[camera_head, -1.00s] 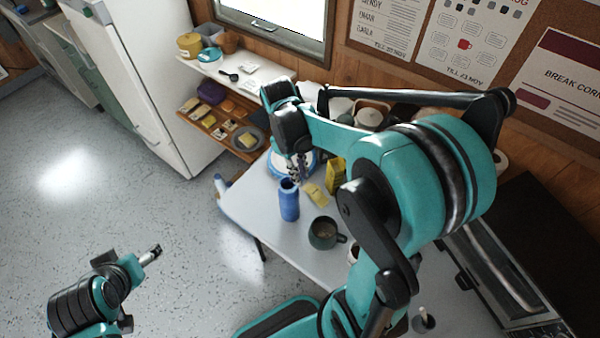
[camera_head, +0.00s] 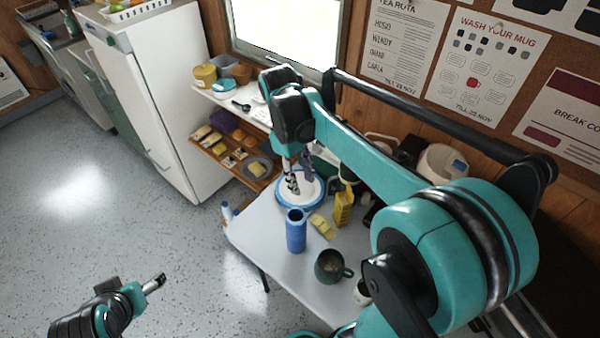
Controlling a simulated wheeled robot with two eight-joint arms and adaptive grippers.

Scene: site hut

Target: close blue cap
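A blue cylindrical bottle (camera_head: 296,236) stands upright on the table, with a dark opening showing at its top. I cannot make out a separate blue cap. My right gripper (camera_head: 299,184) points down above and beyond the bottle, in front of a round white container with a blue rim (camera_head: 316,200). Its two fingers look apart, with nothing visible between them. It hides part of the round container. My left gripper (camera_head: 154,283) is low at the left over the floor, far from the table; its finger gap is not clear.
On the pale table (camera_head: 262,236) are a dark green mug (camera_head: 329,267), a yellow bottle (camera_head: 343,208) and a yellow sponge-like piece (camera_head: 322,226). A shelf (camera_head: 212,158) with food and a white fridge (camera_head: 150,105) stand behind to the left. My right arm hides the table's right side.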

